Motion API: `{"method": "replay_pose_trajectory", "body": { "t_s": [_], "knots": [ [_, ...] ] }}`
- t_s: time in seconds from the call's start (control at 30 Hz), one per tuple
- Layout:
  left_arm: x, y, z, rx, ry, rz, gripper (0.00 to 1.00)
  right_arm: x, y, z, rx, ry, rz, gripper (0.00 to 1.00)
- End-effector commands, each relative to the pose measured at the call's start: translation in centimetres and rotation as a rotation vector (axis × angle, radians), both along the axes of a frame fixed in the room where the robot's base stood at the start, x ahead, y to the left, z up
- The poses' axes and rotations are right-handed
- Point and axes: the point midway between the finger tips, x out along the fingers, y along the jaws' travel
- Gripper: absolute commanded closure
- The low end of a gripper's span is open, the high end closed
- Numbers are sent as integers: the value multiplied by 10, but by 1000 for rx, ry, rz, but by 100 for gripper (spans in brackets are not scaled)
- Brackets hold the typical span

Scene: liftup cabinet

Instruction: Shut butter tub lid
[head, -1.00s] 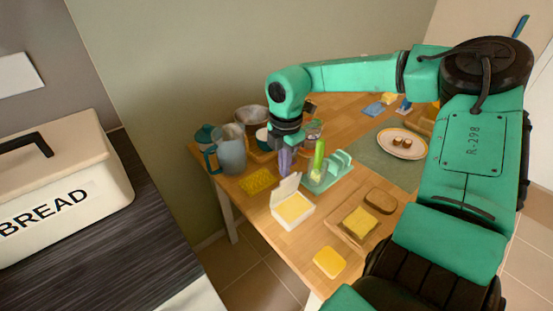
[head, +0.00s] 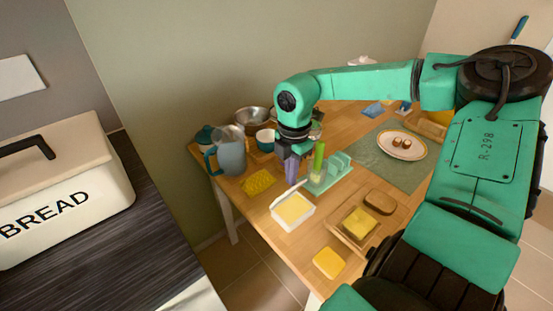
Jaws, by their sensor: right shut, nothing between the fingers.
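The butter tub (head: 294,212) is a white box with yellow butter inside, near the left edge of the wooden table. Its white lid (head: 287,192) is raised along the tub's far side and tilted, so the butter still shows. My right gripper (head: 292,178) points down just behind the lid, with its fingers shut and empty. I cannot tell whether the fingertips touch the lid. My left gripper is not in view.
A green rack (head: 332,172) stands right of the gripper, beside a bright green upright item (head: 319,158). A yellow textured item (head: 258,182) and a grey-blue pitcher (head: 231,156) are to the left. A wooden board (head: 335,228) with bread lies to the right.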

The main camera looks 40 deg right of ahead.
Motion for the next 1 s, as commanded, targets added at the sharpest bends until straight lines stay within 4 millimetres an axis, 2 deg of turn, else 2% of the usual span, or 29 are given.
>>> {"method": "replay_pose_trajectory", "body": {
  "t_s": [0.3, 0.57, 0.77, 1.0],
  "knots": [
    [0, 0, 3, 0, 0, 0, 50, -12, 0, -3, 1, 0, -1, 100],
    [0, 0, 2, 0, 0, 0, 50, -13, 0, -4, 0, 0, -1, 100],
    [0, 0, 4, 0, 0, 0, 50, -23, 1, -9, 1, -1, 0, 100],
    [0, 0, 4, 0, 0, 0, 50, -23, 0, -10, 0, 0, 0, 100]
  ]
}}
